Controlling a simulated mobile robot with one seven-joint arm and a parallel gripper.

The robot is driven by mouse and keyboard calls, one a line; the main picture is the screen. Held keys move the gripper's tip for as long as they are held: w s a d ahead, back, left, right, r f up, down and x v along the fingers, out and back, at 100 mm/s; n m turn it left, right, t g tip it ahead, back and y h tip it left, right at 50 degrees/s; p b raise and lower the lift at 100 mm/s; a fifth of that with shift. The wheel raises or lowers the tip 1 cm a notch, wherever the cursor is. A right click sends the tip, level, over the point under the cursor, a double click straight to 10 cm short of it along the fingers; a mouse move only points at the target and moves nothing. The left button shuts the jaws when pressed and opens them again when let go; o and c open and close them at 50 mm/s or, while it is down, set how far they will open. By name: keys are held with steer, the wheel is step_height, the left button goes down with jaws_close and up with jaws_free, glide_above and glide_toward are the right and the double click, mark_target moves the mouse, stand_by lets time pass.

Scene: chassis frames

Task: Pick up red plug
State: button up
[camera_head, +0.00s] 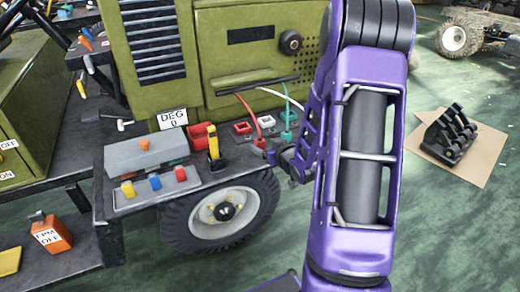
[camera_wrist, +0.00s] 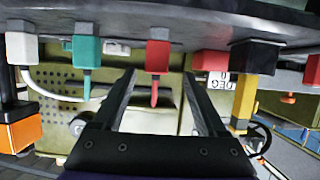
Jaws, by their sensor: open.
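The red plug (camera_wrist: 157,58) is in the middle of the wrist view, a red block narrowing to a thin tip. It shows between my two gripper fingers (camera_wrist: 160,78), which are apart with nothing clamped. I cannot tell how deep the plug lies between them. In the head view the red plug (camera_head: 260,142) is at the shelf's front edge with a red cable rising behind it. My gripper (camera_head: 276,158) is just right of it, partly hidden by my purple arm.
A teal plug (camera_wrist: 87,52) stands on one side of the red plug; a red block (camera_wrist: 210,63) and a black-and-yellow handle (camera_wrist: 250,60) stand on the other. A grey box (camera_head: 148,157) and a panel of coloured switches (camera_head: 130,205) lie left. A wheel (camera_head: 222,212) is below.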

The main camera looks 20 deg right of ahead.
mark_target(256, 140)
steer(key=x, duration=0.7)
steer(key=shift+w+d+f+b, duration=0.2)
steer(key=shift+w+b, duration=0.1)
steer(key=shift+w, duration=0.1)
jaws_close()
